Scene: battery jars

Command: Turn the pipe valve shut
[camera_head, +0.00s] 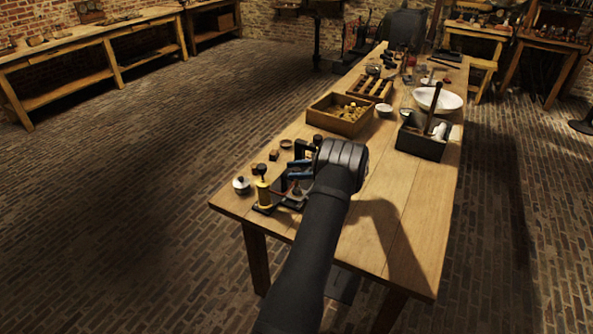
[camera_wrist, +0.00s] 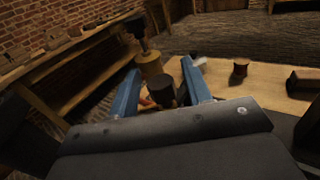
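My gripper (camera_head: 291,170) is over the near left part of the workbench, its two blue fingers pointing left. In the wrist view my gripper (camera_wrist: 160,67) is open, with the fingers well apart. A dark round knob or cylinder (camera_wrist: 162,91) shows between them; I cannot tell whether they touch it. Beyond it is a yellow cylinder (camera_wrist: 151,66) with a dark top. I cannot clearly make out the pipe valve; my arm and gripper hide part of this area.
The wooden table (camera_head: 390,240) is bare at its near right. A small white lidded pot (camera_head: 241,185) stands at the left edge. Behind my gripper are a wooden tray (camera_head: 336,122) of brass-coloured parts and a dark box (camera_head: 421,143).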

